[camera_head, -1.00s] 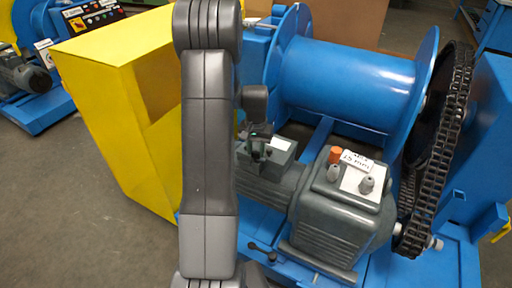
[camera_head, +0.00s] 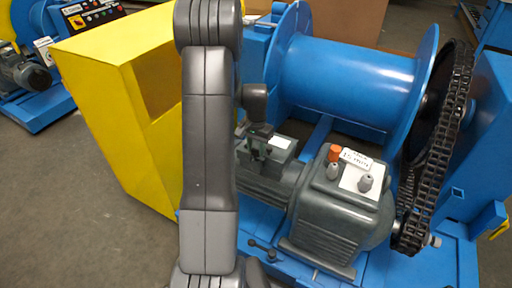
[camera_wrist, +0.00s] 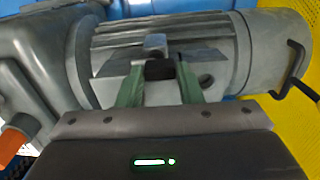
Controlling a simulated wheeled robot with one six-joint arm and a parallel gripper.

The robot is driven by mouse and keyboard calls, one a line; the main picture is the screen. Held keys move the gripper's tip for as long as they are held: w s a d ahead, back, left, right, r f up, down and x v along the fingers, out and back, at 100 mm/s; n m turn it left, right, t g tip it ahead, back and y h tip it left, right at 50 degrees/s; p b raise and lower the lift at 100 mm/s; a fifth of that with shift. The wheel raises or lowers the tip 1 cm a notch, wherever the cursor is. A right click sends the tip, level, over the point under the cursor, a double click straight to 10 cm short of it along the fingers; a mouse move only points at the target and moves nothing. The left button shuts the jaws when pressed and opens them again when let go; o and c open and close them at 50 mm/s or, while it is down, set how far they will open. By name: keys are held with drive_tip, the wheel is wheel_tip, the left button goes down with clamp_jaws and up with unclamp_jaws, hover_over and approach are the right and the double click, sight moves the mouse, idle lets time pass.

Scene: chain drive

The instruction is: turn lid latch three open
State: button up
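My gripper (camera_wrist: 161,82) shows in the wrist view with two green fingers standing apart, one on each side of a small dark piece (camera_wrist: 160,69) on the grey box of the motor. I cannot tell whether the fingers touch it. A small grey block (camera_wrist: 155,42) stands just beyond it. In the head view my gripper (camera_head: 259,139) is low over the motor's terminal box (camera_head: 281,156), which has a white label. No latch is marked as three, so I cannot tell which piece it is.
The grey gearbox (camera_head: 335,222) with an orange cap (camera_head: 335,152) stands right of the box. A blue drum (camera_head: 350,82) lies behind, with a chain (camera_head: 438,160) at the right. A yellow guard (camera_head: 110,110) stands left. A black handle (camera_wrist: 294,72) shows in the wrist view.

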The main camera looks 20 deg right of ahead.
sight(256, 150)
drive_tip(key=o, duration=0.3)
drive_tip(key=shift+o, duration=0.2)
drive_tip(key=shift+r, duration=0.15)
wheel_tip(256, 150, up, 14)
drive_tip(key=p, duration=0.2)
drive_tip(key=shift+f+p, duration=0.25)
drive_tip(key=shift+p, duration=0.05)
drive_tip(key=shift+f, duration=0.1)
wheel_tip(256, 150, down, 14)
drive_tip(key=b, duration=0.2)
drive_tip(key=shift+b, duration=0.35)
drive_tip(key=shift+r, duration=0.2)
